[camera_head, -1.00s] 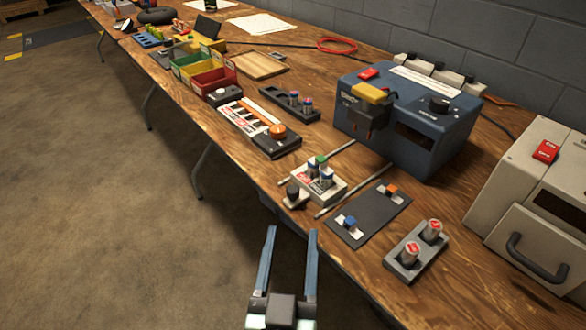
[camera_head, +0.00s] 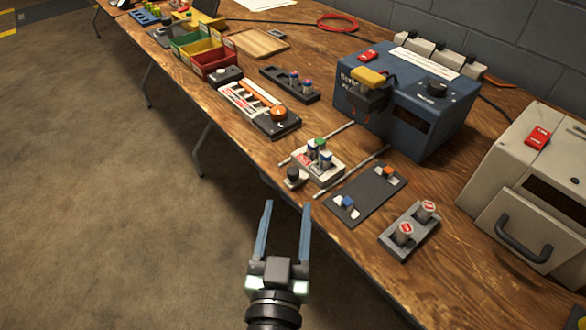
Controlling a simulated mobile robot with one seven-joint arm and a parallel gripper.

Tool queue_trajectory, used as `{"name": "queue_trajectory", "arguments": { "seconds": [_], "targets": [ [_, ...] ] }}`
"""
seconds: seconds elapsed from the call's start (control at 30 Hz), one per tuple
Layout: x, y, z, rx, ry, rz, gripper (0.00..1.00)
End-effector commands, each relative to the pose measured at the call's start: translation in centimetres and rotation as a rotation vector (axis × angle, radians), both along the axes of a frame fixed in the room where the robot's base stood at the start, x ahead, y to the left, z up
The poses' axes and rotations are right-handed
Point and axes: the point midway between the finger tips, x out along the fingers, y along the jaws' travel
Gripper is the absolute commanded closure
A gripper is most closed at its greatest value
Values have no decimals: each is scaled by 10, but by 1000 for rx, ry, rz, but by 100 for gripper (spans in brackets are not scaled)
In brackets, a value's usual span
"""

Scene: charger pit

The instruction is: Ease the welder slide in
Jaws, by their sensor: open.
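The blue welder (camera_head: 400,108) stands toward the back of the bench, with a yellow-topped head on its front. Its slide, a pale carriage (camera_head: 327,175) holding several small cells, sits on two thin metal rails (camera_head: 356,170) out in front of the welder. A black knob (camera_head: 293,175) is on the slide's near end, by the bench's front edge. My gripper (camera_head: 287,207) is open and empty, fingers pointing toward the bench. In the picture it is just below the knob and apart from it.
Right of the slide are a dark mat (camera_head: 365,194) with two small clips and a grey holder (camera_head: 409,232) with two cylinders. A beige machine (camera_head: 530,190) stands at right. A striped tray (camera_head: 258,108) and coloured bins (camera_head: 205,55) are at left. Open floor lies left of the bench.

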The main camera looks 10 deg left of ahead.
Motion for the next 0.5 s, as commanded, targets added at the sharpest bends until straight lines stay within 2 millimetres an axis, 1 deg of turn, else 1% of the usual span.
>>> {"name": "queue_trajectory", "arguments": {
  "seconds": [0.5],
  "targets": [
    [38, 0, -1, 0, 0, 0, 41]
  ]
}}
